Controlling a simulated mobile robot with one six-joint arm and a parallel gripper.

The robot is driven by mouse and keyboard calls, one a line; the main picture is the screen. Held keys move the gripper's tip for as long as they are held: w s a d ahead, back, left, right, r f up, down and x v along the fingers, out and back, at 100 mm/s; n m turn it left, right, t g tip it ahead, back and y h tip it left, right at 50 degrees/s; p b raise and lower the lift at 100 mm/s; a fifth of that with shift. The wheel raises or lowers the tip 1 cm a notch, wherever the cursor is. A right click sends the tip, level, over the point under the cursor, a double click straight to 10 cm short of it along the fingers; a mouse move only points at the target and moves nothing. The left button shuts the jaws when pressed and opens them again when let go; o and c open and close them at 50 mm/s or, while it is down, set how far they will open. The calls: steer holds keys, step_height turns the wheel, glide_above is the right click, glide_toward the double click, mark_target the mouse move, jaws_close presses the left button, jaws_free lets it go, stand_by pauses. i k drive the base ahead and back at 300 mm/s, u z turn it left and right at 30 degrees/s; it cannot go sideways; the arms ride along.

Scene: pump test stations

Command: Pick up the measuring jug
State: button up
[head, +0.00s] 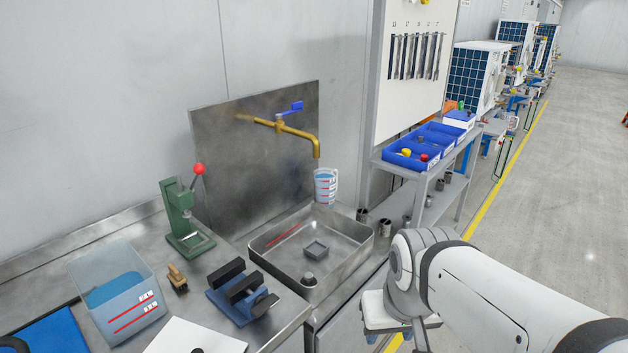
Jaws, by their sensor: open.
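The measuring jug (325,188) is a small clear vessel with blue contents and red and white markings. It is at the back right corner of the steel sink basin (262,250), just below the spout of the brass tap (290,129). Its base is near the basin rim, and I cannot tell exactly what it rests on. My gripper (396,338) is at the bottom of the head view, to the right of the basin and well apart from the jug. It is open and points down, with its tips partly cut off by the frame edge.
A clear tank (118,293) with blue liquid, a green lever press (185,215), a brush (178,279) and a blue vise (242,294) stand on the bench left. A shelf with blue bins (411,158) stands right of the basin. Floor is free at far right.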

mark_target(324, 179)
steer(key=z, duration=0.4)
steer(key=k, duration=0.55)
steer(key=z, duration=0.85)
steer(key=k, duration=0.85)
steer(key=z, duration=0.65)
steer(key=i, duration=1.2)
steer(key=u, duration=0.4)
steer(key=i, duration=1.6)
steer(key=u, duration=1.05)
steer(key=i, duration=1.15)
steer(key=u, duration=1.2)
steer(key=i, duration=0.5)
steer(key=u, duration=0.25)
steer(key=k, duration=0.55)
steer(key=u, duration=0.05)
